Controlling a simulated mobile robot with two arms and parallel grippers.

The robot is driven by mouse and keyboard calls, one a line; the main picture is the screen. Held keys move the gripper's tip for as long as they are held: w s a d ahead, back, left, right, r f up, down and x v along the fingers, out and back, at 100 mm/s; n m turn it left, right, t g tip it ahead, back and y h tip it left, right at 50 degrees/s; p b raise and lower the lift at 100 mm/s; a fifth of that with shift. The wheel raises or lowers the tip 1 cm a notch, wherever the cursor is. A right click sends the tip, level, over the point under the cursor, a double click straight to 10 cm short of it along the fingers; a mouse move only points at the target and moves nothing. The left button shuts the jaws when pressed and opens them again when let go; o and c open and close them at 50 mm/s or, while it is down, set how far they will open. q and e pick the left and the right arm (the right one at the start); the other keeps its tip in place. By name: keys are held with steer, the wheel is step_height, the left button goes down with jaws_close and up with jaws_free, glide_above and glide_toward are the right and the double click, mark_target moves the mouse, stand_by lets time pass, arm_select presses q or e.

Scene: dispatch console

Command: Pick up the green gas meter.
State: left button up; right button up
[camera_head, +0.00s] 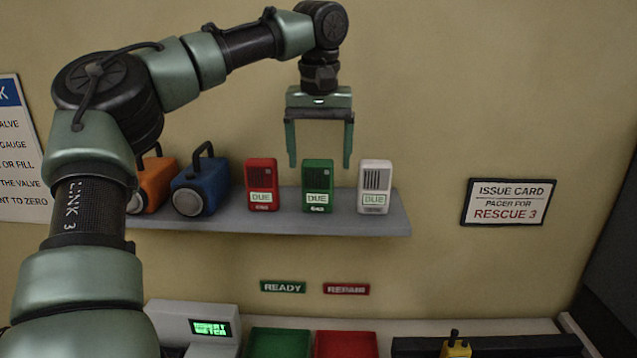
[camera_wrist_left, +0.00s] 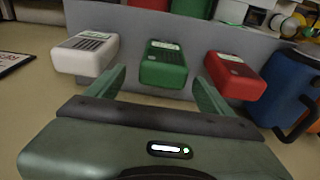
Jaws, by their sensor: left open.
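The green gas meter (camera_head: 317,184) stands upright on the grey shelf, between a red meter (camera_head: 262,184) and a white meter (camera_head: 375,186). It bears a "DUE" label. My left gripper (camera_head: 320,163) is open and empty above it, fingers pointing down, one to each side of the meter. In the left wrist view the green meter (camera_wrist_left: 165,62) lies ahead between the fingers of the gripper (camera_wrist_left: 155,82), with no contact visible. The white meter (camera_wrist_left: 86,52) and red meter (camera_wrist_left: 236,73) flank it there. My right gripper is not in view.
On the shelf (camera_head: 330,222), a blue lamp (camera_head: 200,183) and an orange lamp (camera_head: 155,182) stand at left. Below are a green tray (camera_head: 278,343), a red tray (camera_head: 345,345) and a small console (camera_head: 205,325). The wall sign (camera_head: 508,202) hangs right.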

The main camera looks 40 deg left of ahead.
mark_target(318, 179)
arm_select(q)
steer(key=f+p, duration=0.1)
steer(key=s+f+p, duration=0.1)
steer(key=f, duration=0.1)
steer(key=shift+d, duration=0.2)
steer(key=shift+w+a+f, duration=0.25)
steer(key=shift+f, duration=0.35)
steer(key=shift+w+a+f, duration=0.2)
steer(key=shift+a+f, duration=0.05)
steer(key=shift+f, duration=0.3)
steer(key=shift+w+f, duration=0.15)
steer(key=shift+f, duration=0.05)
steer(key=shift+d+r, duration=0.1)
steer(key=shift+d, duration=0.05)
steer(key=shift+s+d+r, duration=0.1)
steer(key=shift+s, duration=0.1)
steer(key=c, duration=1.5)
steer(key=shift+c, duration=0.9)
